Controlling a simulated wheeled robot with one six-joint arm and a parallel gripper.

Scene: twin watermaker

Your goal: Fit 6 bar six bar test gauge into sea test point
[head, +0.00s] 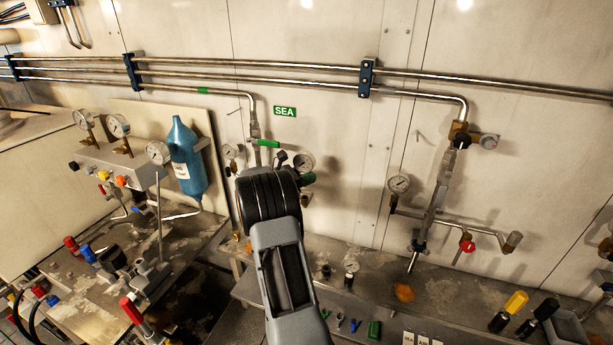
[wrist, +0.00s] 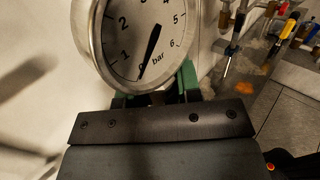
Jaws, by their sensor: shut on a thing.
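The test gauge (wrist: 150,40) fills the top of the wrist view. Its round white dial is marked up to 6 and reads bar, with the black needle near the zero end. My gripper (wrist: 153,97) is shut on it, with green finger parts showing on both sides below the dial. In the head view a round gauge (head: 303,162), apparently this one, shows just right of my black wrist, below the green SEA sign (head: 285,112). The sea test point cannot be made out; my wrist covers much of the pipework under the sign. Whether the gauge touches a fitting is hidden.
A green-handled valve (head: 268,143) and a small gauge (head: 230,151) are close by my wrist. Another gauge (head: 399,184) and pipe assembly stand to the right. A blue bottle (head: 187,160) stands left. Screwdrivers (head: 510,311) and small parts lie on the bench.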

